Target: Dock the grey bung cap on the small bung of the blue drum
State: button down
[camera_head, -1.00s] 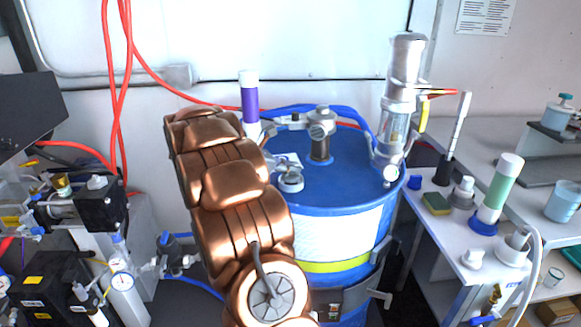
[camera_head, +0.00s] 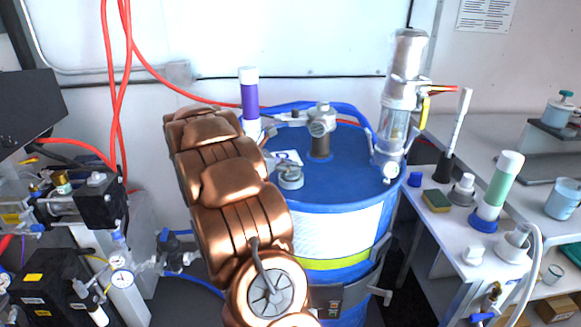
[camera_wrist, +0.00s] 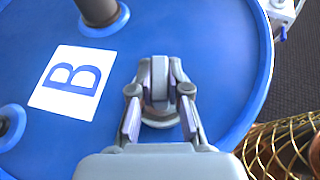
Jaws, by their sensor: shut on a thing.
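The blue drum (camera_head: 345,178) stands in the middle of the head view, with its blue lid filling most of the wrist view (camera_wrist: 225,55). In the wrist view my gripper (camera_wrist: 158,72) is over the lid, its fingers closed on the grey bung cap (camera_wrist: 160,118), which shows partly between and below them. A grey round piece at the lid's near-left side (camera_head: 291,180) appears to be this cap in the head view. My arm covers most of the gripper there. The small bung is hidden under the cap and fingers; I cannot tell whether they touch.
A white card marked B (camera_wrist: 75,80) lies beside the gripper. A metal post (camera_head: 320,140) and a tall clear-bodied pump (camera_head: 396,110) rise from the lid. A purple-banded tube (camera_head: 249,95) stands behind. A side table (camera_head: 440,222) with several items stands at right.

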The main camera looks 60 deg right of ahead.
jog(key=shift+f, duration=0.2)
jog(key=c, duration=1.4)
grip_release()
jog(key=shift+r, duration=0.1)
jog(key=shift+p+v, duration=2.8)
jog(key=shift+v, duration=2.7)
jog(key=shift+s+a, duration=0.1)
jog(key=s+a+f+m+t+y, duration=0.1)
jog(key=s+a+m+y, duration=0.2)
jog(key=s+a, duration=0.5)
jog(key=s+a+f+m+t+y, duration=0.1)
jog(key=s+a+m+y, duration=0.3)
jog(key=a, duration=1.4)
jog(key=s+a+f+m+t+y, duration=0.1)
jog(key=s+a+m+y, duration=0.3)
jog(key=s+a, duration=0.8)
jog(key=shift+s+a+f+m+t, duration=0.1)
jog(key=shift+a+m+t, duration=0.1)
jog(key=shift+a+t, duration=0.3)
jog(key=shift+s+a+m+t, duration=0.15)
jog(key=shift+a+m+t, duration=0.05)
jog(key=shift+a+t, duration=0.25)
